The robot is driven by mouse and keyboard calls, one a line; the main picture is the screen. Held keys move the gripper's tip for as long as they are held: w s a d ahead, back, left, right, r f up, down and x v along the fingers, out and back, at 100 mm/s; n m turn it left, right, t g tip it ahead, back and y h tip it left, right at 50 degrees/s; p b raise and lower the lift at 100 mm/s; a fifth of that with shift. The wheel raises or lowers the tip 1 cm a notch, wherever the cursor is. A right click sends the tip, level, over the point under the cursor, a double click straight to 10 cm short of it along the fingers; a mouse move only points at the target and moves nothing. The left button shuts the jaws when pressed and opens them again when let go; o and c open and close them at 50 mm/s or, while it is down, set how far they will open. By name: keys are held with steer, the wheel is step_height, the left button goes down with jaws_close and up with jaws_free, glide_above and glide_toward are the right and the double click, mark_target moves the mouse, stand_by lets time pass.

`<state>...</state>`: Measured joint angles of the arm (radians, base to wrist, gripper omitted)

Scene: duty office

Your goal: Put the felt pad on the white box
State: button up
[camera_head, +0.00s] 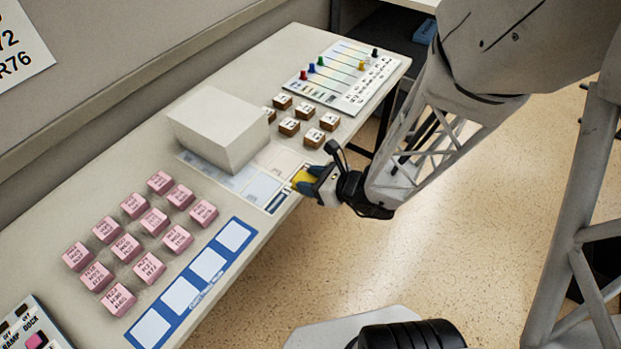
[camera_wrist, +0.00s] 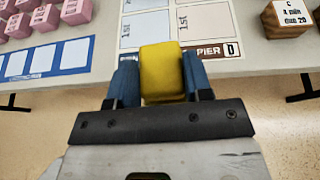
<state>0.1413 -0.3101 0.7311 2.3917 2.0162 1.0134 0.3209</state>
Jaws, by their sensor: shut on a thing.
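The felt pad (camera_head: 301,177) is a yellow block with rounded edges, and it also shows in the wrist view (camera_wrist: 162,72). My gripper (camera_head: 307,180) is shut on it, with the blue fingers on either side in the wrist view (camera_wrist: 160,82). The pad is at the table's front edge, by the end of the printed sheet; I cannot tell its exact height. The white box (camera_head: 219,130) stands on the table, behind and to the left of my gripper in the head view. Its flat top is bare. The box is not in the wrist view.
A printed sheet (camera_head: 262,188) lies in front of the box. Several pink blocks (camera_head: 154,221) and a blue-bordered strip (camera_head: 209,263) are to the left. Several brown-sided blocks (camera_head: 289,127) and a board with coloured pegs (camera_head: 343,75) are to the right.

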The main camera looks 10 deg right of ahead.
steer(key=shift+r, duration=0.1)
steer(key=shift+w+a+r, duration=0.25)
steer(key=shift+a+r, duration=0.1)
steer(key=w+a+r, duration=0.3)
steer(key=a+r, duration=0.5)
steer(key=r, duration=0.3)
steer(key=shift+w+a+r+m+h, duration=0.2)
steer(key=shift+w+a+m+h, duration=0.1)
steer(key=shift+a, duration=0.1)
steer(key=shift+w, duration=0.15)
glide_above(243, 126)
steer(key=shift+f, duration=0.75)
steer(key=shift+f, duration=1.75)
steer(key=shift+f, duration=0.15)
